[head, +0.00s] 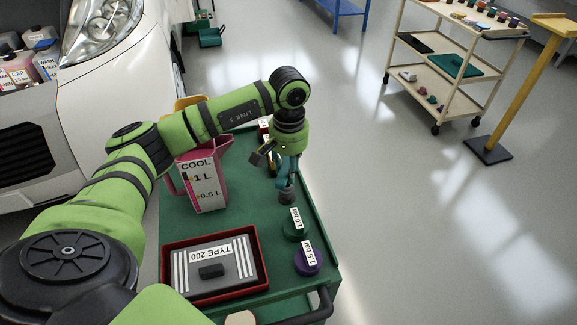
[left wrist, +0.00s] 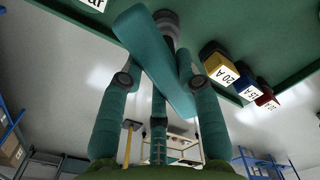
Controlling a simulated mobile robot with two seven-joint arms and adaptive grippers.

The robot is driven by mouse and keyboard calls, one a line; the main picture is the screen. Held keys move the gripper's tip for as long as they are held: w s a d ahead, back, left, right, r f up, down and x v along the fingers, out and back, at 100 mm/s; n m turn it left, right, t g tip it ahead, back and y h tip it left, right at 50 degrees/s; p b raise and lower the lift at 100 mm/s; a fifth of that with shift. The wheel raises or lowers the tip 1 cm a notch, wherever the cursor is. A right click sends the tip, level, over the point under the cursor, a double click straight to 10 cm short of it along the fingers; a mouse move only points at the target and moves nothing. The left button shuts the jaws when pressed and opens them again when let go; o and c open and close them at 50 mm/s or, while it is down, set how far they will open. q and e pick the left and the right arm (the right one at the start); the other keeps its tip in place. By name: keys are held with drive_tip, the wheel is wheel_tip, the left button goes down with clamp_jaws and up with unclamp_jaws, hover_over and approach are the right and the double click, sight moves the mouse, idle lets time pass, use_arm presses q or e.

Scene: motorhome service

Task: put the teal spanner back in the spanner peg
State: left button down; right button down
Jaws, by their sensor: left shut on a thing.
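My left gripper (head: 288,163) points down over the right side of the green cart (head: 235,228). In the head view the spanner is mostly hidden by the gripper and hard to tell from the teal fingers. A grey upright cylinder (head: 287,190), perhaps the spanner peg, stands just below the gripper. A grey round part also shows behind the spanner in the left wrist view (left wrist: 166,19); I cannot tell whether they touch. My right gripper is not in view.
On the cart are a pink COOL jug (head: 202,182), a red tray (head: 258,285) with a grey TYPE 200 box, a green cap (head: 293,230) and a purple cap (head: 307,262). Labelled fuses (left wrist: 219,64) are near the spanner.

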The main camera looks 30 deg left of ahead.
use_arm(q)
drive_tip(key=shift+f+b, duration=1.05)
drive_tip(key=shift+f, duration=0.1)
drive_tip(key=c, duration=0.8)
unclamp_jaws()
